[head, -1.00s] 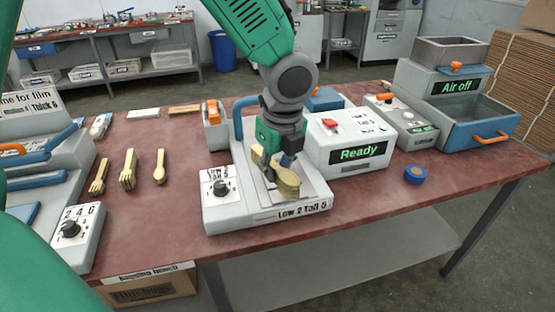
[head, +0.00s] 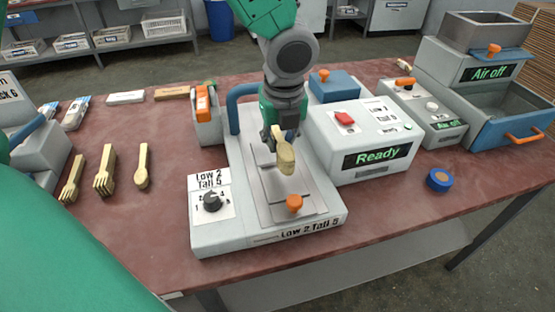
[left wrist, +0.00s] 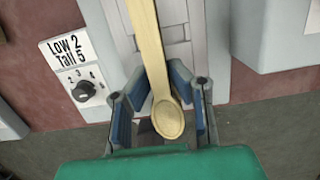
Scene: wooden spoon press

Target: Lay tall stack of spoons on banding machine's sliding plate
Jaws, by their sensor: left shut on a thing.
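My left gripper (head: 281,140) hangs over the banding machine (head: 215,240), shut on a pale wooden spoon stack (head: 286,158). The spoon's bowl end points toward the front. The left wrist view shows the top spoon (left wrist: 168,122) between the fingers (left wrist: 160,105), so the height of the stack cannot be told there. The metal sliding plate (head: 270,207), with an orange knob (head: 294,204), lies below the held spoons; they look raised above it. The machine's dial (head: 211,201) has a label reading "Low 2 Tall 5". My right gripper is not in view.
Two fork stacks (head: 105,170) and another spoon stack (head: 142,165) lie at the left of the table (head: 150,220). A white box reading "Ready" (head: 365,145) stands right of the machine. A blue tape roll (head: 439,179) lies farther right. An orange-topped holder (head: 205,110) stands behind left.

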